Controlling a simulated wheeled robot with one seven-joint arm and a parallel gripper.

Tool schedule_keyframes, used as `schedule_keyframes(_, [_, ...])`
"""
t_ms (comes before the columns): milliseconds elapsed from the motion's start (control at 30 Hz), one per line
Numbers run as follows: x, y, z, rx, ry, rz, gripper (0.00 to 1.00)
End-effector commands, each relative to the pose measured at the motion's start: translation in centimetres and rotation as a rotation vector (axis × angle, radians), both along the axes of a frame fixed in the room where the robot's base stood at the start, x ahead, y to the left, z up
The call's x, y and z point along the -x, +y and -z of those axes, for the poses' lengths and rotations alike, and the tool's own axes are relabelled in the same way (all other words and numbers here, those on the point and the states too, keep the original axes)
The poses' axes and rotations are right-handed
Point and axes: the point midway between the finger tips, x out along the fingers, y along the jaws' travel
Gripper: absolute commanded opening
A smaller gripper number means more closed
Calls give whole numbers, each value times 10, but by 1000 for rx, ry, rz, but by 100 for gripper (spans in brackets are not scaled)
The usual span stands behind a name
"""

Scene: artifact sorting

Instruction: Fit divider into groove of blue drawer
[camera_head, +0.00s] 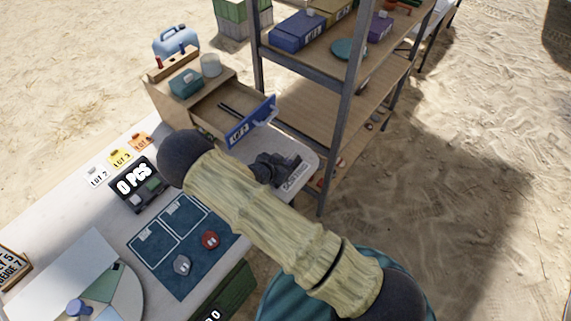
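The blue drawer (238,134) is pulled out of the wooden cabinet (163,98) on the table. Its blue front carries a white label and a pale handle. Dark narrow strips (236,112) show inside it; I cannot tell whether they are grooves or a divider. My gripper (287,168) is dark and small in view, just below and right of the drawer front, over the table's far right corner. My arm partly hides it, and its fingers are too unclear to tell their opening. A small grey, marked piece (295,182) shows beside it; I cannot tell whether it is held. No divider is clearly identifiable.
A metal-framed shelf (320,116) stands close right of the drawer. A teal box (186,82) and pale cup (210,65) sit on the cabinet.

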Motion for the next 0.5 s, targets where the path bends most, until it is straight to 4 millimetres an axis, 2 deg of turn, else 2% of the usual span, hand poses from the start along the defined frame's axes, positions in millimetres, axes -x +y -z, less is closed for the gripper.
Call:
schedule_keyframes(267, [0, 0, -23, -3, -2, 1, 0])
schedule_keyframes(500, [-1, 0, -64, -5, -3, 3, 0])
